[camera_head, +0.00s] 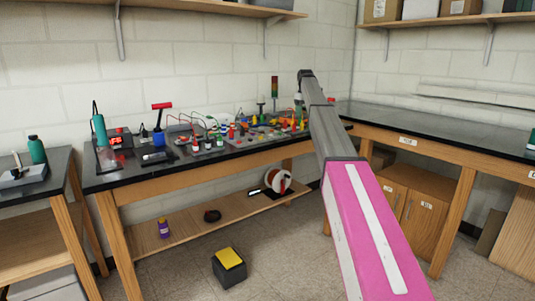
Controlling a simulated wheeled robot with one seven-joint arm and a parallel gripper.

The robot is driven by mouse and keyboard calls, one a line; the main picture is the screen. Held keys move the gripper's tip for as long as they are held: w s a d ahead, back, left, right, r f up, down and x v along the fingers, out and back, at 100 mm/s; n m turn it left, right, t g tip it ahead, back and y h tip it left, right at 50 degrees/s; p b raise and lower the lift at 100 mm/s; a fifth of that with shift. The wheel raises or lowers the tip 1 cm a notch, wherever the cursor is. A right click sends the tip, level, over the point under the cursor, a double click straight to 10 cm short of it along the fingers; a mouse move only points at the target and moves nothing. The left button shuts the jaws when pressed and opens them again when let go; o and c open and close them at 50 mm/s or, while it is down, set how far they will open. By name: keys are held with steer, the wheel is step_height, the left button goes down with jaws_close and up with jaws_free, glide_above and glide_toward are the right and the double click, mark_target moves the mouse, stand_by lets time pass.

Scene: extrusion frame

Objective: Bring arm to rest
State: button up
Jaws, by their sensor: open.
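My arm (375,225) rises from the bottom right, with a pink and white link below and a grey link above. It reaches up to a dark joint (306,74) in front of the back bench. I cannot make out my gripper; the part of the arm beyond that joint is not clearly seen. Nothing held by the arm is visible.
The back bench (115,182) carries tools, bottles and colourful small parts. Another bench (440,138) runs along the right wall, above a wooden cabinet (418,192). A dark box with a yellow top (229,268) stands on the floor. Open floor (290,255) lies beside it.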

steer(key=s+f+m, duration=0.2)
steer(key=s+f, duration=0.9)
steer(key=f, duration=0.4)
steer(key=s+f+m, duration=0.1)
steer(key=s+f, duration=1.1)
steer(key=f, duration=0.3)
steer(key=s+f+m, duration=0.1)
steer(key=s+f, duration=0.5)
steer(key=s, duration=0.5)
steer(key=s+f+m, duration=0.1)
steer(key=s+f, duration=0.5)
steer(key=s, duration=0.5)
steer(key=s+f+m, duration=0.1)
steer(key=s+f, duration=0.4)
steer(key=s, duration=0.6)
steer(key=shift+f+m, duration=0.3)
steer(key=shift+f, duration=0.1)
